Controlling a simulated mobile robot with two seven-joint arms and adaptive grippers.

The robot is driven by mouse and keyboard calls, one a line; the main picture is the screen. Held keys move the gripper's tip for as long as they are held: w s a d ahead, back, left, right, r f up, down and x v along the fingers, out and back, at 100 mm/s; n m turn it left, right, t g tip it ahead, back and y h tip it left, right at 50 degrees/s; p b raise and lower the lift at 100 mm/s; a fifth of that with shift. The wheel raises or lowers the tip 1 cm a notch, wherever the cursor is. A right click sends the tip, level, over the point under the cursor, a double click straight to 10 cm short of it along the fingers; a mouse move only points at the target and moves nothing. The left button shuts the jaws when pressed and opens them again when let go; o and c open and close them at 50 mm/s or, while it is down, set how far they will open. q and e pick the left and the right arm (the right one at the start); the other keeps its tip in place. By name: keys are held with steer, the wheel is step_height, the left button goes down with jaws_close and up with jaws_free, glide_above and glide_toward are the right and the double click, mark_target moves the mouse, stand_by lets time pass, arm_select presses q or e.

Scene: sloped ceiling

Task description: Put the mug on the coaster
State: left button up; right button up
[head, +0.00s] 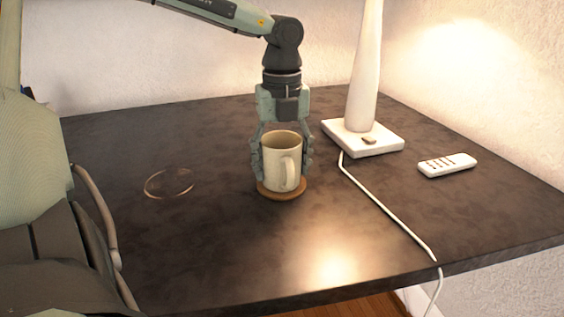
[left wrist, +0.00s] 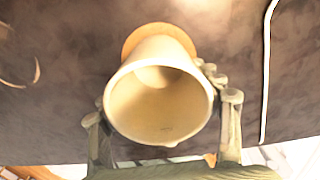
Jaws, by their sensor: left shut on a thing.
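A cream mug (head: 281,160) stands upright at the round brown coaster (head: 284,194) on the dark table, its handle towards the head camera. I cannot tell whether its base touches the coaster or is just above it. My left gripper (head: 281,158) points down from above, shut on the mug with a finger on each side. In the left wrist view the empty mug (left wrist: 160,103) opens towards the camera, and part of the coaster (left wrist: 160,34) shows behind it. My right gripper is not in view.
A white lamp base (head: 375,146) stands behind and right of the mug, its white cord (head: 385,207) running to the front edge. A white remote (head: 447,165) lies further right. A thin ring-like thing (head: 168,184) lies on the left. The table front is clear.

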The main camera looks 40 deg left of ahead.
arm_select(q)
steer(key=o, duration=1.4)
step_height(320, 180, up, 12)
steer(key=shift+r, duration=0.1)
